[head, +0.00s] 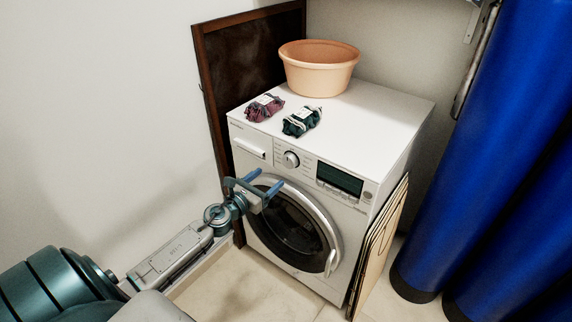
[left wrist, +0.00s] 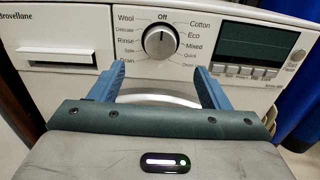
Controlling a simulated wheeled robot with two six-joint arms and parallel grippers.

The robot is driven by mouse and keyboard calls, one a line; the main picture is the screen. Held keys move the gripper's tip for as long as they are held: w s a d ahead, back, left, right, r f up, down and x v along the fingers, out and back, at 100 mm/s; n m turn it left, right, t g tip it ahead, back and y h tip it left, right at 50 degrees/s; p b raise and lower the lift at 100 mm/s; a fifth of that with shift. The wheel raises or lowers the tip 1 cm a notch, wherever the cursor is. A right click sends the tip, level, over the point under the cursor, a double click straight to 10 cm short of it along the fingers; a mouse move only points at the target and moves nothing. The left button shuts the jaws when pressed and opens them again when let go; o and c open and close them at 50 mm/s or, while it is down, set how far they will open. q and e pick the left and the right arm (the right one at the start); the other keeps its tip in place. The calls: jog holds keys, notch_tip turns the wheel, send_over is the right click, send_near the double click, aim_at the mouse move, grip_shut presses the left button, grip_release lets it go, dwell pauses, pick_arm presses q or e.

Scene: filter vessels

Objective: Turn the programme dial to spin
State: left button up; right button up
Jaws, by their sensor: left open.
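The programme dial (head: 291,159) is a round silver knob on the front panel of a white washing machine (head: 385,118). In the left wrist view the dial (left wrist: 159,41) has its mark at the top, seemingly toward "Off". "Spin" is among the small labels left of the dial, below "Rinse". My left gripper (head: 265,182) is open and empty in front of the machine, below and apart from the dial. In the left wrist view its two blue fingers (left wrist: 157,76) are wide apart, one to each side below the dial. My right gripper is not in view.
A dark display (head: 340,178) with buttons is right of the dial, and a drawer (head: 251,147) is left. The round door (head: 290,222) is below. An orange tub (head: 319,72) and two wrapped bundles (head: 264,107) (head: 302,121) sit on top.

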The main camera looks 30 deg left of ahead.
aim_at(287, 163)
pick_arm(q)
jog(key=w, duration=0.2)
jog(key=w+p, duration=0.1)
jog(key=w, duration=0.5)
jog(key=shift+w+d, duration=0.1)
jog(key=shift+d, duration=0.25)
jog(key=shift+w, duration=0.5)
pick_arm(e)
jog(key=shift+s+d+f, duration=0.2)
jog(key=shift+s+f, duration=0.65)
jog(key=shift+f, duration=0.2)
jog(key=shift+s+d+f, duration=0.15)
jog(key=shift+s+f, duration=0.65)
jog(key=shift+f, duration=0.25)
pick_arm(q)
jog(key=c, duration=1)
